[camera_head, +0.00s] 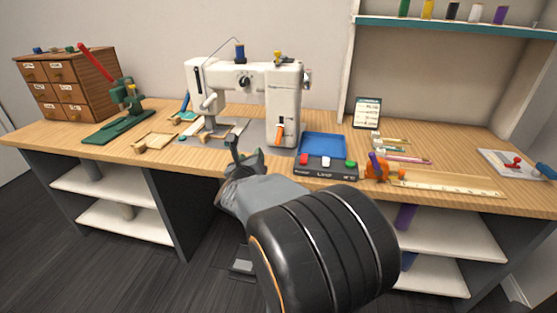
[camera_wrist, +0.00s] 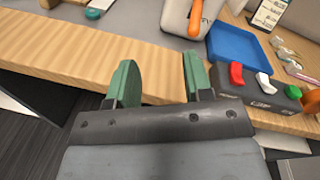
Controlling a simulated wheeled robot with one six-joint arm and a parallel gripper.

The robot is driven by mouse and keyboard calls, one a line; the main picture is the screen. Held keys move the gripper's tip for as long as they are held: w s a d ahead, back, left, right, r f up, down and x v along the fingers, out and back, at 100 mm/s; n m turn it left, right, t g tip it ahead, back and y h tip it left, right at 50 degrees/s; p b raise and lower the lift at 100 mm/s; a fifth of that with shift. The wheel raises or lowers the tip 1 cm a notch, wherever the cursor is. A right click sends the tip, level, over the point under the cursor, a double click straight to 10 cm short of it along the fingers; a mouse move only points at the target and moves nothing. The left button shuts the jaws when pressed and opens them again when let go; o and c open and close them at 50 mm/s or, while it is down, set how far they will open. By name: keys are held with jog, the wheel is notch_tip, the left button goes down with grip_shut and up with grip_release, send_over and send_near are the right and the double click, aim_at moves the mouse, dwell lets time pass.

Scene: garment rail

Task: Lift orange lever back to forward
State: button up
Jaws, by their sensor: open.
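The orange lever (camera_head: 279,133) is on the lower front of the white sewing machine's (camera_head: 284,90) right column and hangs downward. My gripper (camera_head: 243,152) is in front of the table edge, below and left of the lever. In the wrist view my gripper (camera_wrist: 158,80) has its two green fingers spread apart with nothing between them. The fingers are apart from the lever.
Right of the machine, a blue tray (camera_head: 323,145) lies behind a dark control box (camera_head: 325,171) with red, white and green switches. An orange tape dispenser (camera_head: 376,168) and a ruler (camera_head: 448,184) lie further right. A green press (camera_head: 118,125) stands left. Bare tabletop lies before the machine.

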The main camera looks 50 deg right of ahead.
aim_at(276, 142)
jog(key=w+d+m, duration=0.1)
jog(key=d, duration=0.4)
jog(key=w+d+f+m+g+h+b, duration=0.1)
jog(key=d+m, duration=0.1)
jog(key=d, duration=0.3)
jog(key=w+d+f+m+g+h+b, duration=0.1)
jog(key=w+d+m, duration=0.1)
jog(key=d, duration=0.3)
jog(key=shift+d, duration=0.15)
grip_shut()
jog(key=shift+r, duration=0.1)
